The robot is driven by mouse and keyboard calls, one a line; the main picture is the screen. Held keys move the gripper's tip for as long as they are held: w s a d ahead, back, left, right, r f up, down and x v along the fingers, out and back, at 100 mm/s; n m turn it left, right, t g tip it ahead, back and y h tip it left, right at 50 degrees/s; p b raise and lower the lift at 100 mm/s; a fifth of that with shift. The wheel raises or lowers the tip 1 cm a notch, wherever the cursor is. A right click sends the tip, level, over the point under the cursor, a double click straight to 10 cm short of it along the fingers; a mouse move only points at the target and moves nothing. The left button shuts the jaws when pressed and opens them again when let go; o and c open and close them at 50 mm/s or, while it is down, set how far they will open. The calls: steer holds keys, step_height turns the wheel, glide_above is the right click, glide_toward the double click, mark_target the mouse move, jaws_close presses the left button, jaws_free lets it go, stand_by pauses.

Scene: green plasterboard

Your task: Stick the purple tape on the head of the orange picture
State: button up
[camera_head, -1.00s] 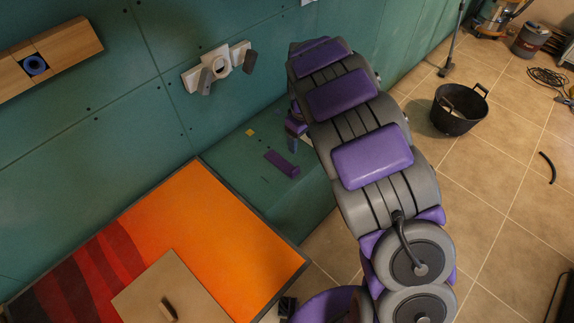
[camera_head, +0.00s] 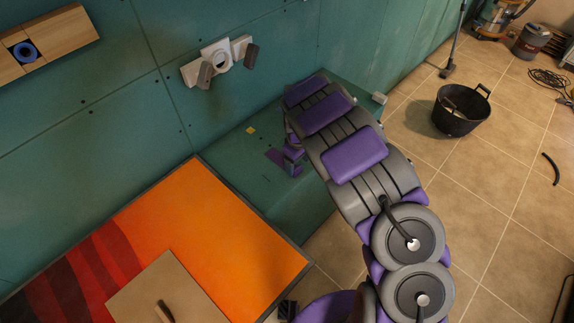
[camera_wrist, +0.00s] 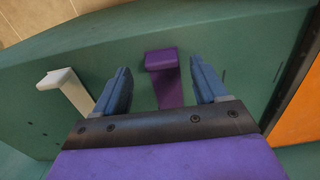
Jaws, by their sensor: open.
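The purple tape (camera_head: 273,155) is a short strip on the green ledge, partly hidden by my gripper (camera_head: 292,160) in the head view. In the wrist view the purple tape (camera_wrist: 163,80) shows between the two blue fingers of my open gripper (camera_wrist: 159,72). The orange picture (camera_head: 210,225) is a framed panel with red and dark stripes, lying left of the ledge in the head view. Its orange edge also shows at the right of the wrist view (camera_wrist: 299,122).
A white bent piece (camera_wrist: 66,86) sits on the green surface left of the tape. A wooden shelf (camera_head: 62,38) and white wall sockets (camera_head: 215,58) are on the green wall. A brown board (camera_head: 168,290) covers part of the picture. A black bucket (camera_head: 460,110) stands on the tiled floor.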

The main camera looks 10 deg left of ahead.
steer(key=shift+a+f, duration=0.25)
steer(key=shift+f, duration=0.3)
steer(key=shift+a+f, duration=0.2)
steer(key=shift+f, duration=0.35)
steer(key=shift+d+r, duration=0.15)
steer(key=shift+d, duration=0.25)
steer(key=shift+c, duration=0.5)
steer(key=shift+d, duration=0.25)
steer(key=c, duration=0.3)
steer(key=shift+a, duration=0.4)
steer(key=c, duration=0.6)
steer(key=shift+c, duration=1.4)
steer(key=shift+d, duration=0.15)
